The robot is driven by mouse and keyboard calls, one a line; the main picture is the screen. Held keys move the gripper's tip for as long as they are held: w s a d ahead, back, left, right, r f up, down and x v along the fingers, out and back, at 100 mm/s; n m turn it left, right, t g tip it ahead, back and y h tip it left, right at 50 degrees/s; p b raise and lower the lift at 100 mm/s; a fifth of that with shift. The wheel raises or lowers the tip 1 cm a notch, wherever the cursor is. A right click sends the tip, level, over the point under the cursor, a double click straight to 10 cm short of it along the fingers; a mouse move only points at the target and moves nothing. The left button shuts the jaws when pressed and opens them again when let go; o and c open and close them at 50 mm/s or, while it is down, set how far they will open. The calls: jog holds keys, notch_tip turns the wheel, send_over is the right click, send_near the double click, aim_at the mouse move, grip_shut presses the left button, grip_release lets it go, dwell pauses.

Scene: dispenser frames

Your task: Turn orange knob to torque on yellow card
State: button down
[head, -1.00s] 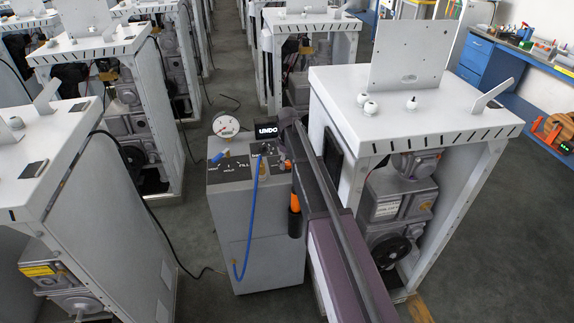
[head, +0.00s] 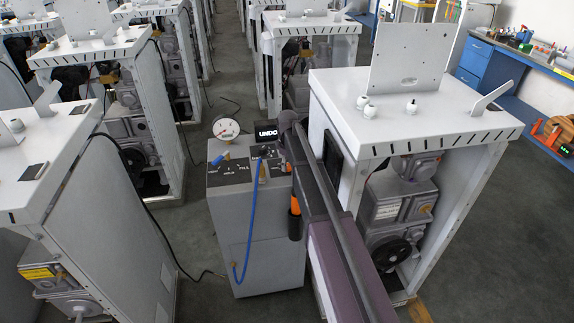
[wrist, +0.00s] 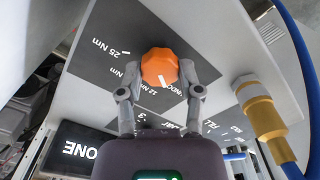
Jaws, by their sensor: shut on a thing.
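In the wrist view, the orange knob (wrist: 159,67) sits on a dark label plate with a white pointer line. The line points down and slightly right, toward the "12 Nm" and partly covered "NDO" lettering. "25 Nm" is at the upper left. My gripper (wrist: 159,76) is shut on the knob, one finger on each side. In the head view, my arm hides the knob.
A brass fitting (wrist: 258,108) is right of the knob. A white-topped cabinet (head: 420,125) stands close to my arm's right.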

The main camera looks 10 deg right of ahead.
jog(key=shift+m, duration=0.3)
jog(key=m, duration=0.3)
jog(key=shift+m, duration=0.4)
jog(key=m, duration=0.3)
jog(key=shift+m, duration=0.3)
jog(key=m, duration=0.3)
jog(key=shift+m, duration=0.3)
jog(key=shift+s+m, duration=0.1)
jog(key=shift+m, duration=1.8)
jog(key=shift+c, duration=1.3)
grip_release()
